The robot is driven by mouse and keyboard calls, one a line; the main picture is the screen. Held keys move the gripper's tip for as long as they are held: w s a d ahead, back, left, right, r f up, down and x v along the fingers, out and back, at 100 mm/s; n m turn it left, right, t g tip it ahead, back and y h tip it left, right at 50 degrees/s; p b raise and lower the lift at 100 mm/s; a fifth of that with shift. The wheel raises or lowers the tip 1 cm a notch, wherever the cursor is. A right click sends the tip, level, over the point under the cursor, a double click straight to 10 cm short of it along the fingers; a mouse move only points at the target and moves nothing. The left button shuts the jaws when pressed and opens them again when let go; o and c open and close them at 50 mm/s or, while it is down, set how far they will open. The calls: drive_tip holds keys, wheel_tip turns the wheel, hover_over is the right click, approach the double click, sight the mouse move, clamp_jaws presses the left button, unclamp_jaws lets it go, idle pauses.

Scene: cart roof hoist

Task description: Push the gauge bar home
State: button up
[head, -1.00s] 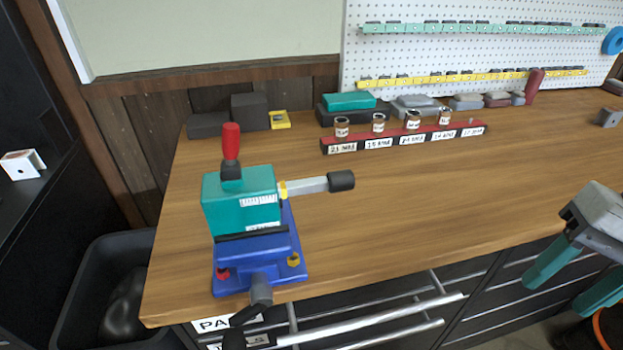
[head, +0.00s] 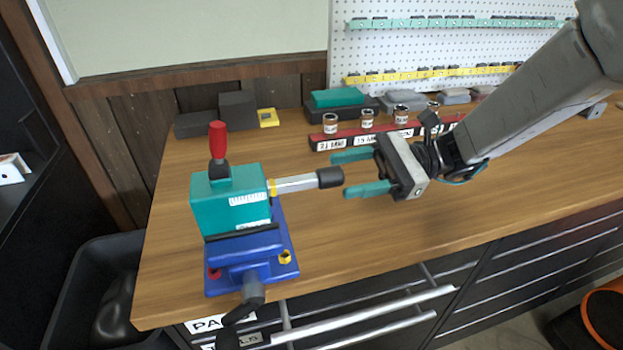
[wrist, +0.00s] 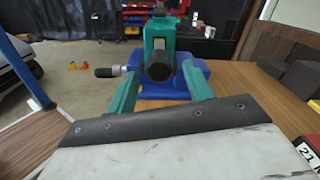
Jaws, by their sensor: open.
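The gauge bar (head: 295,184) is a grey bar with a black end cap (head: 330,177). It sticks out to the right from a teal block (head: 228,202) with a red-handled lever (head: 217,141) on top. The block sits on a blue vise (head: 245,259) at the bench's left end. My gripper (head: 356,172) is open and empty, to the right of the cap, its teal fingers pointing left at it. In the wrist view the black cap (wrist: 160,67) shows end-on between the open fingers (wrist: 163,89). I cannot tell whether the fingertips reach past the cap.
A red rack (head: 345,142) with labelled sockets stands behind my gripper. Grey and black blocks (head: 237,110) and a small yellow item (head: 267,117) lie at the back left. The wooden bench top (head: 335,235) is clear in front of the gripper.

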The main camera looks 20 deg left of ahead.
sight(317, 180)
drive_tip(key=x, duration=0.7)
